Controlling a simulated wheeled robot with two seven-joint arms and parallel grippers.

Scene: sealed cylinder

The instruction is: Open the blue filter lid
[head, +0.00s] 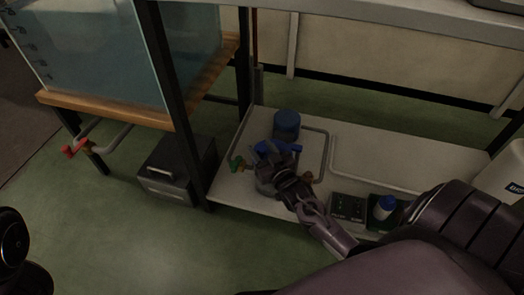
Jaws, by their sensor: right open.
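The blue filter (286,121) stands upright on a low white shelf, with a round blue top. A brighter blue part (291,148) shows just in front of it, partly hidden behind my right gripper. My right gripper (268,153) is open, just in front of the filter and close to the blue part. I cannot tell whether its fingers touch anything. My left gripper is not in view.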

